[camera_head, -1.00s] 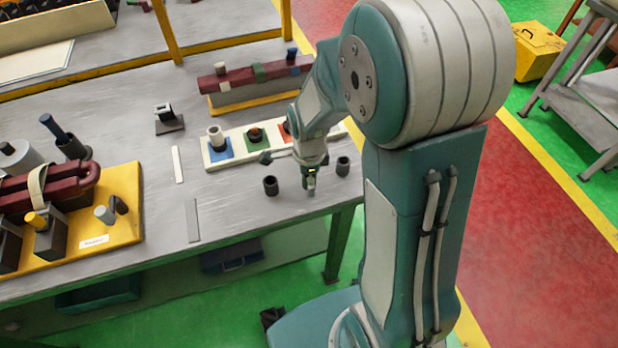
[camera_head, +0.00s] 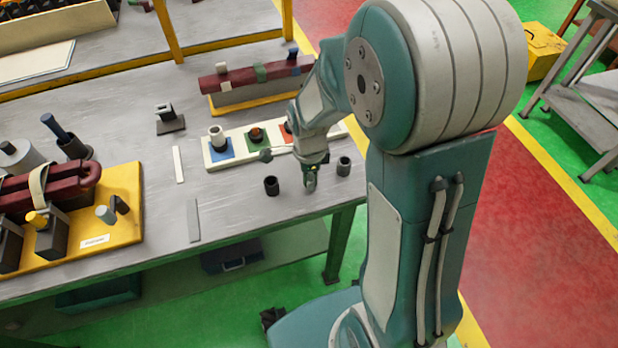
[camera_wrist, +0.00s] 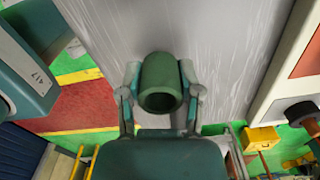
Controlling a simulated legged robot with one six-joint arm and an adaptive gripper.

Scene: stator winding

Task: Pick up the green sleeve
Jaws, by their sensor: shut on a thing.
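The green sleeve (camera_wrist: 160,82) is a short hollow cylinder in the middle of the wrist view, its open end facing the camera. My gripper (camera_wrist: 158,88) is shut on it, with one finger on each side. The sleeve is small there and mostly hidden by the fingers. I cannot tell whether it touches the table.
A yellow plate (camera_head: 125,215) with a maroon coil is at the left. The table's front edge is near.

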